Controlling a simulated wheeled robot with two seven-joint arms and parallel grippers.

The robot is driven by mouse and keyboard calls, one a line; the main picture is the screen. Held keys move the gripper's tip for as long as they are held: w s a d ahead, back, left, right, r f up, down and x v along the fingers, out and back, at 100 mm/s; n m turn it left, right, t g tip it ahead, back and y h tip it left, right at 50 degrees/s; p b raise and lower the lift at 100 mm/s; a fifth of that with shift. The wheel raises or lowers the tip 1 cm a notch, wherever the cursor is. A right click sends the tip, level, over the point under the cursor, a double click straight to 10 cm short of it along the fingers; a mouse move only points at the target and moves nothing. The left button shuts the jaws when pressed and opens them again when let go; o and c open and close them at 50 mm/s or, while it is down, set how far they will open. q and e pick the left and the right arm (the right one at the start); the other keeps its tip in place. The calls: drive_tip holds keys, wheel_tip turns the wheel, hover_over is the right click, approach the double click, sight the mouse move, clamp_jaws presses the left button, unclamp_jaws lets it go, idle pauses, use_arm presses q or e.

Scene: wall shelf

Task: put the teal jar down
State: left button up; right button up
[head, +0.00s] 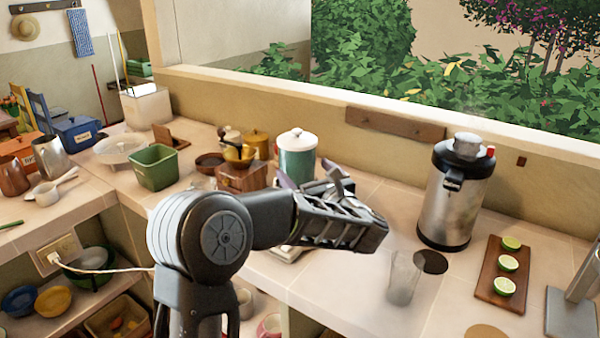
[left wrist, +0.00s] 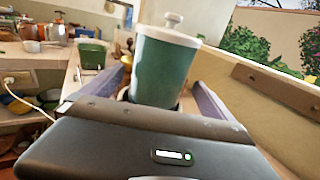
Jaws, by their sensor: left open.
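The teal jar (head: 297,160) has a white lid with a round knob and stands upright on the counter side near the wall. Its base is hidden behind my gripper in the head view. In the left wrist view the jar (left wrist: 165,68) stands between the two fingers, tilted in the picture. My left gripper (head: 313,184) is open, with its fingers on either side of the jar. Whether a finger touches the jar, I cannot tell. The left gripper's fingers also show in the wrist view (left wrist: 163,92). My right gripper is not in view.
A wooden box (head: 240,178) and a yellow canister (head: 257,142) stand left of the jar. A clear glass (head: 403,280), a steel urn (head: 452,200) and a board (head: 490,290) with lime halves are to the right. A green bin (head: 155,168) stands farther left.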

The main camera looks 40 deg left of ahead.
use_arm(q)
drive_tip(key=shift+s+d+r, duration=0.1)
drive_tip(key=shift+s+r, duration=0.05)
drive_tip(key=shift+w+a+r+p, duration=0.1)
drive_tip(key=shift+w+a+p, duration=0.2)
drive_tip(key=shift+a+p, duration=0.2)
drive_tip(key=shift+w+a, duration=0.2)
drive_tip(key=shift+a, duration=0.25)
drive_tip(key=shift+w+a, duration=0.15)
drive_tip(key=shift+a, duration=0.1)
drive_tip(key=p+x, duration=0.3)
drive_tip(key=x, duration=0.1)
drive_tip(key=shift+w+a+r+p, duration=0.15)
drive_tip(key=shift+w+a+p, duration=0.05)
drive_tip(key=shift+p, duration=0.1)
drive_tip(key=shift+w+a, duration=0.15)
drive_tip(key=shift+a, duration=0.2)
